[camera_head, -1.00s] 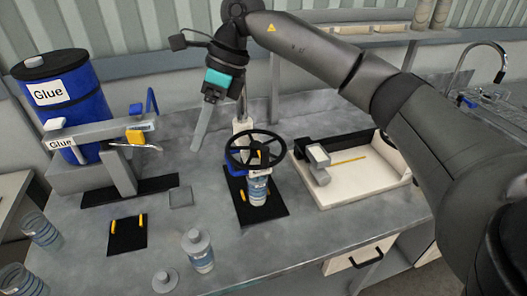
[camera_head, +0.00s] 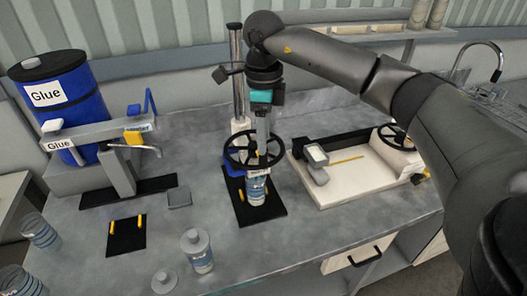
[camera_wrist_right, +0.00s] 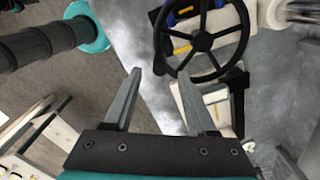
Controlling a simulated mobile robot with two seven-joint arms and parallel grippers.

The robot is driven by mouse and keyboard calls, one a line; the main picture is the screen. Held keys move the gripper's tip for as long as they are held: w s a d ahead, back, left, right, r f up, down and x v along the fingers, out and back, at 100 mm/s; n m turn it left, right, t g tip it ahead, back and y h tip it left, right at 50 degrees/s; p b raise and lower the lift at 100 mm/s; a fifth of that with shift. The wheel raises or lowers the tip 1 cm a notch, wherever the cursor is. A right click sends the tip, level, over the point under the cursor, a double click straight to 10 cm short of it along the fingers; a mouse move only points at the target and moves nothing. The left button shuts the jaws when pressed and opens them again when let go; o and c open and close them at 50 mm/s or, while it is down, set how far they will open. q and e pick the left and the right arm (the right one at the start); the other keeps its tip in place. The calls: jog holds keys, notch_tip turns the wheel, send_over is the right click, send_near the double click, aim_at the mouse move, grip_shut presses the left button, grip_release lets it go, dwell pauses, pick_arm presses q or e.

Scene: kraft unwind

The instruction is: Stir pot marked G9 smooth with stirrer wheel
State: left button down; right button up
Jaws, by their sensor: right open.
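The black stirrer wheel (camera_head: 237,159) lies flat above a small labelled pot (camera_head: 257,192) on a black mat; its label is too small to read. The wheel's hub and spokes show in the wrist view (camera_wrist_right: 204,41). My right gripper (camera_head: 262,151) points down at the wheel, overlapping it in the head view. In the wrist view its two fingers (camera_wrist_right: 157,74) are apart with nothing between them, beside the wheel's rim. I cannot tell whether a finger touches the rim. My left gripper is not in view.
A white tray (camera_head: 345,196) stands right of the stirrer. A blue glue drum (camera_head: 68,98) and glue dispenser (camera_head: 118,172) are at the left. A capped jar (camera_head: 197,252), a loose lid (camera_head: 164,281) and clear jars (camera_head: 40,232) stand in front.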

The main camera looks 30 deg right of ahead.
aim_at(264, 165)
notch_tip(264, 165, down, 5)
jog(key=shift+f, duration=0.15)
grip_shut()
dwell(0.5)
dwell(1.0)
